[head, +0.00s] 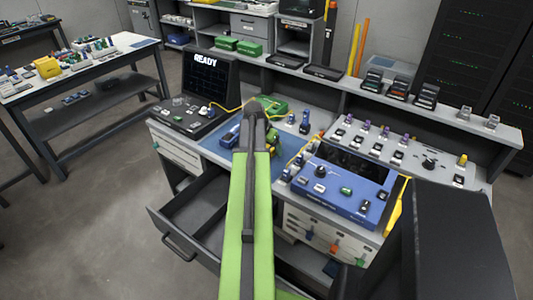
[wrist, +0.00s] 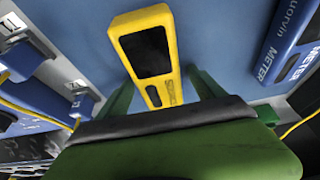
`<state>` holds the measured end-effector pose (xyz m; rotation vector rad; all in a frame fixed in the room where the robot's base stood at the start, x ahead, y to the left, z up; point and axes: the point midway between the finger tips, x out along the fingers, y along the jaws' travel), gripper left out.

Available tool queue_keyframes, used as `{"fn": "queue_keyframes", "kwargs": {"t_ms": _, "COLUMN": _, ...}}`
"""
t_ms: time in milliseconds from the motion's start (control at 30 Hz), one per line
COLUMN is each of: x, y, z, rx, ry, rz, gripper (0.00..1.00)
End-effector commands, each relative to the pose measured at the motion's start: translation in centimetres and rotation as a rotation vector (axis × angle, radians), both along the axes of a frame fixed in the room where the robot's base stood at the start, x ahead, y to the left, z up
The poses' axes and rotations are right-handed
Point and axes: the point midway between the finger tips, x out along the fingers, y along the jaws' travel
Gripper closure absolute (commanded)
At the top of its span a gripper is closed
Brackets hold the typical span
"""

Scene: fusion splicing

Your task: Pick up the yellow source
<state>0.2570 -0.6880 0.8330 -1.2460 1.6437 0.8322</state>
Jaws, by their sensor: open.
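The yellow source (wrist: 169,30) lies on the blue mat in the wrist view. It is a yellow handheld unit with a dark screen and a small dark keypad. My gripper (wrist: 160,80) is open, with one dark green finger to each side of the source's lower end. The source shows between the fingers, and I see no grip on it. The near end of the source is close to the dark edge of my gripper's body.
A blue unit marked METER (wrist: 285,45) lies right of the source. A blue splicer-like machine (head: 343,187) stands right of my arm, and a black READY monitor (head: 206,78) stands left. An open drawer (head: 178,243) juts out at the bench front. A yellow cable (wrist: 35,113) runs on the left.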

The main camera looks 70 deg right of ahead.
Motion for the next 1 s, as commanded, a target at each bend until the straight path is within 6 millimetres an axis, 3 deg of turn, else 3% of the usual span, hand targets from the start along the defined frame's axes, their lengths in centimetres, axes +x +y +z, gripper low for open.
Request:
{"fn": "queue_keyframes", "kwargs": {"t_ms": 67, "x": -0.02, "y": 0.00, "z": -0.12, "rx": 0.000, "ry": 0.000, "rz": 0.000, "gripper": 0.24}}
{"fn": "queue_keyframes", "kwargs": {"t_ms": 633, "x": -0.02, "y": -0.02, "z": -0.09, "rx": 0.000, "ry": 0.000, "rz": -0.001, "gripper": 0.99}}
{"fn": "queue_keyframes", "kwargs": {"t_ms": 1000, "x": -0.04, "y": -0.02, "z": 0.78, "rx": 0.000, "ry": 0.000, "rz": -0.001, "gripper": 1.00}}
